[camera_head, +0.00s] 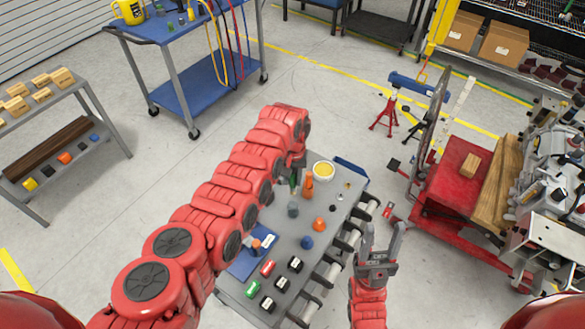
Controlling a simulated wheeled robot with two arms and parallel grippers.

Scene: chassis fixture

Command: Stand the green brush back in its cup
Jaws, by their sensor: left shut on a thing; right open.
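A small green piece (293,182), apparently the green brush, shows just under the end of my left arm. My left gripper (297,174) points down over the far part of the grey table and is shut on it; the fingers are mostly hidden by my arm. A grey cup (293,210) stands just below the brush in the picture. I cannot tell whether the brush is inside the cup or above it. My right gripper (383,236) is open and empty, off the right side of the table, with its fingers pointing away from me.
The grey table (280,233) also bears an orange bottle (308,186), a yellow-filled bowl (323,170), an orange piece (319,224), a blue piece (306,242) and several small labelled blocks (282,284). Rollers (345,246) line its right edge. A blue mat (240,267) lies at left.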

